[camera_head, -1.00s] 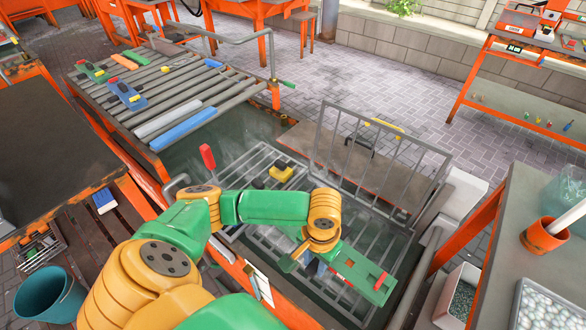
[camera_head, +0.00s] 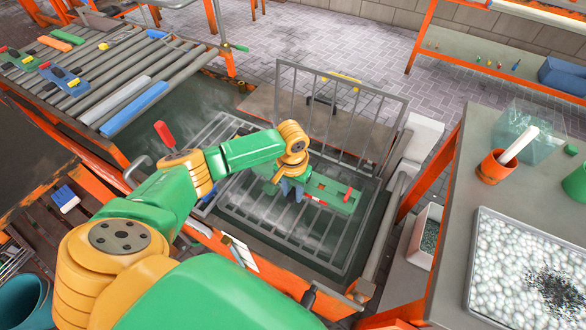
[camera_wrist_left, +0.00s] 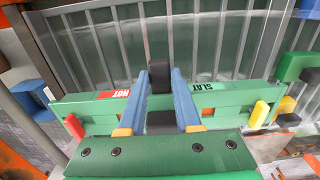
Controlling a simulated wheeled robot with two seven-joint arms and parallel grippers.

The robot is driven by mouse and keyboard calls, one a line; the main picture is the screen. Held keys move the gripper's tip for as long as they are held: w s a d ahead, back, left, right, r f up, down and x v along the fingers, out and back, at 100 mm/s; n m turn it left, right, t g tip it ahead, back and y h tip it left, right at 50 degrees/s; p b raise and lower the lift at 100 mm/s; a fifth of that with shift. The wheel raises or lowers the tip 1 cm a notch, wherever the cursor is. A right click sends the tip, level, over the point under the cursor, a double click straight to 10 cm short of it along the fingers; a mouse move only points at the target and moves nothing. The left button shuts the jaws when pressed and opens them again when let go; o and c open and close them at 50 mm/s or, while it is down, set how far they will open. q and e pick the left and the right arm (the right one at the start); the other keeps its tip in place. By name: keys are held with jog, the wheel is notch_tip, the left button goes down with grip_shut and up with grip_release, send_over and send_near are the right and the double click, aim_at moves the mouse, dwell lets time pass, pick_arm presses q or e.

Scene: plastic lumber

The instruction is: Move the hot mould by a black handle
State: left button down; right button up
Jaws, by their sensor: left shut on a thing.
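The hot mould (camera_head: 335,194) is a long green bar with a red patch, over the barred rack in the tank. In the left wrist view the mould (camera_wrist_left: 85,108) spans the picture, with a red "HOT" label and a "SLAT" label. A black handle (camera_wrist_left: 160,72) stands at its middle. My left gripper (camera_head: 291,188) is shut on this handle; its blue fingers (camera_wrist_left: 161,95) are on either side of it. I cannot tell whether the mould touches the rack bars. My right gripper is not in view.
The barred rack (camera_head: 260,222) sits in the water tank, with its barred lid (camera_head: 340,115) standing open behind. A red lever (camera_head: 164,134) rises at the tank's left. A roller table (camera_head: 110,75) stands at the left. A worktop at right holds a pellet tray (camera_head: 478,228).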

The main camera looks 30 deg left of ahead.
pick_arm(q)
jog(key=b, duration=0.5)
send_over(292, 213)
jog(key=f, duration=0.6)
jog(key=shift+w+f, duration=0.25)
jog(key=shift+f, duration=0.05)
jog(key=shift+p, duration=0.45)
jog(key=shift+f+p, duration=0.1)
jog(key=shift+p, duration=0.2)
jog(key=shift+s+f, duration=0.1)
jog(key=shift+f, duration=0.4)
dwell(1.2)
jog(key=shift+c, duration=0.6)
grip_release()
jog(key=shift+s, duration=0.1)
